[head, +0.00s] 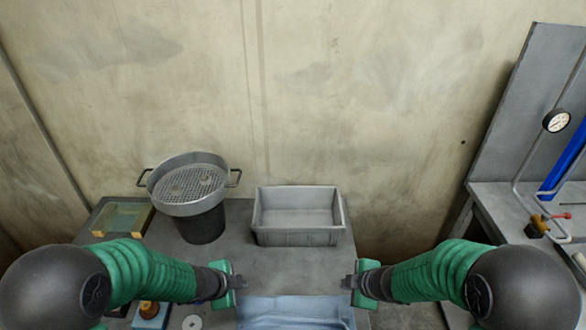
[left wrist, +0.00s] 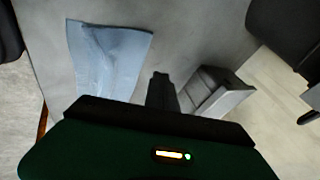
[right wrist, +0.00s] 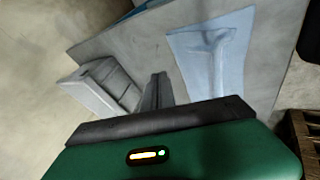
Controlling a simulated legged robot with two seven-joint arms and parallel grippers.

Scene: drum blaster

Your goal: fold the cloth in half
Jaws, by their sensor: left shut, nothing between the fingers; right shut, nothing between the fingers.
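The light blue cloth (head: 290,313) lies on the table at the bottom of the head view, with its near part cut off by the frame. It shows creased in the left wrist view (left wrist: 108,60) and in the right wrist view (right wrist: 215,60). My left gripper (head: 240,282) is shut and empty above the table, left of and a little beyond the cloth's far edge. My right gripper (head: 348,282) is shut and empty, near the cloth's far right corner. Neither gripper appears to hold the cloth. The closed fingers also show in the left wrist view (left wrist: 161,88) and right wrist view (right wrist: 157,88).
A grey bin (head: 298,238) stands behind the cloth. A dark bucket (head: 203,226) with a metal sieve (head: 190,206) stands left of it, beside a shallow tray (head: 122,219). A second bench (head: 500,208) with a gauge (head: 556,121) is at right. The table between bin and cloth is clear.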

